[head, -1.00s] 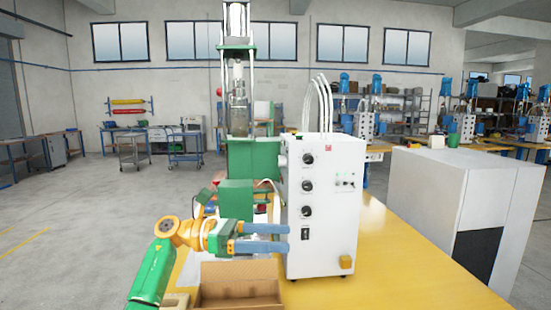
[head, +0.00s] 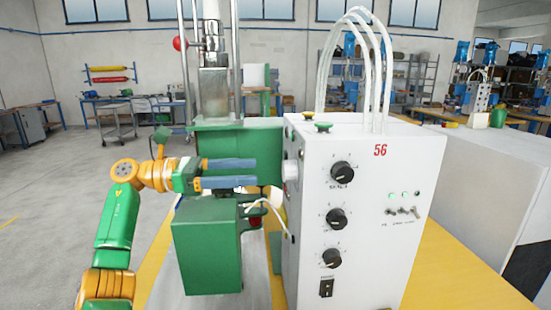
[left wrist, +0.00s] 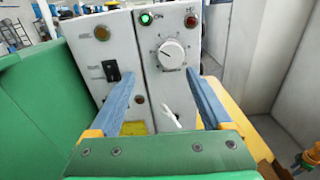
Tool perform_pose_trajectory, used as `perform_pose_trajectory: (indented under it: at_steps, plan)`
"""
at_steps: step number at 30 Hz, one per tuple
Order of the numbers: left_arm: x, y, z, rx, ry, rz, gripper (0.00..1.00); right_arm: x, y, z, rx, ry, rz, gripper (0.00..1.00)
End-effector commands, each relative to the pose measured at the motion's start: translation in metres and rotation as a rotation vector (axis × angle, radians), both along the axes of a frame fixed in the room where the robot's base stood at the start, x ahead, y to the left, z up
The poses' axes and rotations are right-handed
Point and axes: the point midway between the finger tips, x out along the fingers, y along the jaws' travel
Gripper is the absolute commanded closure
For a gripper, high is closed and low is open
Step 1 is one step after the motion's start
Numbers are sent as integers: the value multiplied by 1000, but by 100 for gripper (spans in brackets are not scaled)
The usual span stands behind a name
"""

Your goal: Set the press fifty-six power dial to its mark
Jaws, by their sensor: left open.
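The white press cabinet (head: 365,215) marked 56 stands on the yellow table in the head view. In the left wrist view, a pale round dial (left wrist: 171,52) with a printed scale sits on the cabinet panel. The scale is too small to read where the dial points. In the head view, a pale knob (head: 291,170) sticks out from the cabinet's left side. My left gripper (head: 256,172) is open and empty, with its blue fingers pointing at this knob and short of it. In the left wrist view, my left gripper (left wrist: 162,70) has the dial ahead between its fingertips.
The cabinet front has a black upper dial (head: 342,172), middle dial (head: 336,219) and lower dial (head: 330,258). A green press block (head: 207,245) lies under my gripper. A lit green lamp (left wrist: 146,18) and black switch (left wrist: 111,71) sit near the pale dial.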

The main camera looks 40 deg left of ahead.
Motion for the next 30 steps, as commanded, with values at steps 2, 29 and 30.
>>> perform_pose_trajectory:
  at_steps: [2,29,30]
  plan:
    - [7,-6,3,1,2,-3,17,0,-1,8,-1,1,1,50]
    - [54,-44,0,0,0,-1,98,-3,0,38,-1,6,-1,50]
    - [54,-44,0,0,1,-1,100,-3,0,38,-1,6,-1,50]
